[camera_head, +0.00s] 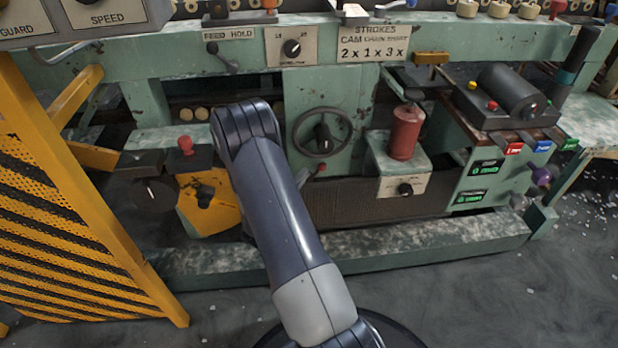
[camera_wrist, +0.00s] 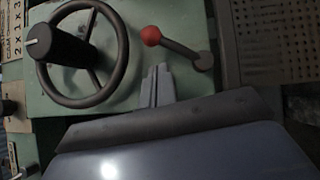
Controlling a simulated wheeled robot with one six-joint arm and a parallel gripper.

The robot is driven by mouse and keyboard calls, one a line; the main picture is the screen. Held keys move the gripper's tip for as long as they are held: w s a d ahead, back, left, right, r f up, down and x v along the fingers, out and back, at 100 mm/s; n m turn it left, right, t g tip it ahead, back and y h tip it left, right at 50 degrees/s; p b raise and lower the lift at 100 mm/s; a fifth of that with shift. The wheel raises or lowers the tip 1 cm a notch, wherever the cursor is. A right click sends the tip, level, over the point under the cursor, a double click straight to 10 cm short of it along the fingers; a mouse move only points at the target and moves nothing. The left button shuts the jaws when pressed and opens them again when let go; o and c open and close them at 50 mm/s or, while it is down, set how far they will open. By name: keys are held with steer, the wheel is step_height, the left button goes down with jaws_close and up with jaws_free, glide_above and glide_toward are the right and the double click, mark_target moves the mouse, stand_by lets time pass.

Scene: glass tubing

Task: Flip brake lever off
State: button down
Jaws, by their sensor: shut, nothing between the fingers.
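A short dark lever (camera_wrist: 185,49) with a red ball knob (camera_wrist: 151,36) sits on the green panel in the wrist view, its pivot (camera_wrist: 203,62) to the right of the ball and slightly lower. No label reading brake is visible beside it. The red knob also shows small below the handwheel in the head view (camera_head: 321,168). My gripper (camera_wrist: 160,72) is shut and empty in the wrist view, its fingertips below the lever, between ball and pivot in the picture. Whether it touches the lever cannot be told.
The black handwheel (camera_wrist: 122,45) with its dark handle is just left of the lever in the wrist view and also shows in the head view (camera_head: 347,126). A perforated brown panel (camera_wrist: 275,40) lies right. A yellow guard (camera_head: 75,230) stands left in the head view.

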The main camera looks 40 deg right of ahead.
steer(key=shift+s+d+r, duration=0.1)
steer(key=shift+s+d, duration=0.15)
steer(key=shift+d, duration=0.25)
steer(key=shift+s+d+r, duration=0.1)
steer(key=shift+s+d, duration=0.1)
steer(key=shift+d, duration=0.3)
